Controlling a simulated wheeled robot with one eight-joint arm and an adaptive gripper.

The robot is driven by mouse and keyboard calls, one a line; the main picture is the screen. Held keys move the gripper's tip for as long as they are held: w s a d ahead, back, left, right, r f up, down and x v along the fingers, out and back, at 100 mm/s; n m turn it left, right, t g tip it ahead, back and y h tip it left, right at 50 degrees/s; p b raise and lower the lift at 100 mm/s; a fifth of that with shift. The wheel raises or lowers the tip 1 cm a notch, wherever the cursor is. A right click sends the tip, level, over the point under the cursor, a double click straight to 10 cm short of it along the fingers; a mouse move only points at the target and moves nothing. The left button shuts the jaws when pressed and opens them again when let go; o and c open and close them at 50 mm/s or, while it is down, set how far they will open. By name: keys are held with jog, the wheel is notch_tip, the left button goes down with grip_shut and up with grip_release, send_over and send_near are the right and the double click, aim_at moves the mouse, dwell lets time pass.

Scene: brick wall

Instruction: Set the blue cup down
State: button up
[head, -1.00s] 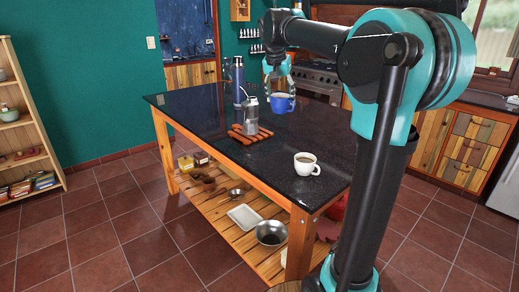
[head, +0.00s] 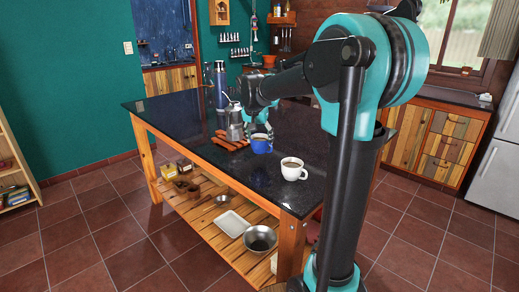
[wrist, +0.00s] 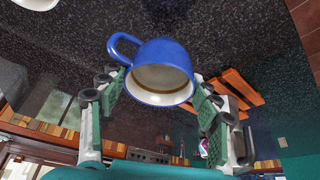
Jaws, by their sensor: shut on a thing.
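The blue cup (head: 262,146) is over the dark countertop (head: 185,110), between the moka pot and the white cup. It looks upright and very low; I cannot tell whether its base touches the counter. My gripper (head: 258,131) is shut on the cup from above and behind.
A white cup (head: 294,170) of dark drink stands close by, nearer the counter's front corner. A moka pot (head: 235,125) and a red-brown slatted trivet (head: 222,143) are just left. A tall blue flask (head: 220,85) stands farther back. The counter's front edge is near.

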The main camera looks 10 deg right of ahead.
aim_at(260, 148)
jog(key=shift+f, duration=2.1)
jog(key=shift+f, duration=0.1)
jog(key=o, duration=1.2)
jog(key=v, duration=1.2)
